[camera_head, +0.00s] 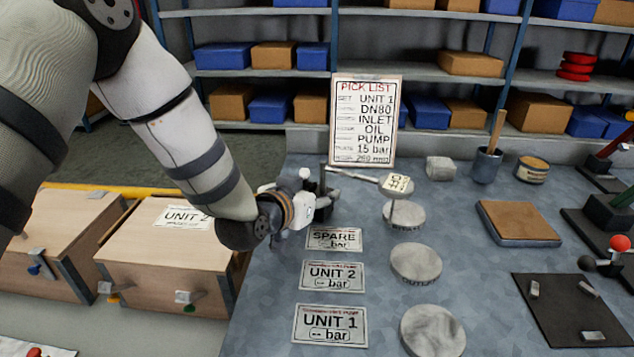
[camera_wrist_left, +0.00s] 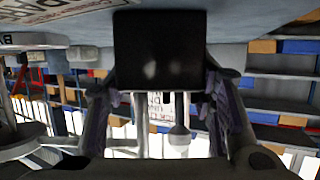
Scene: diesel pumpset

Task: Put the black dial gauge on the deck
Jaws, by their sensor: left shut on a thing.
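My left gripper (camera_head: 320,194) is over the left part of the grey-blue bench top (camera_head: 275,270), just behind the SPARE card (camera_head: 334,239). It is shut on a black thing, which I take to be the black dial gauge (camera_wrist_left: 160,48). In the left wrist view it is a dark, blocky shape between the two fingers; no dial face shows. My right gripper is not in view. No surface is marked as the deck.
The UNIT 2 (camera_head: 333,277) and UNIT 1 (camera_head: 330,325) cards lie in front. Round grey discs (camera_head: 416,262) lie to their right. A pick list board (camera_head: 363,120) stands behind the gripper. A tagged rod (camera_head: 355,177) lies close by. Wooden crates (camera_head: 160,250) stand left.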

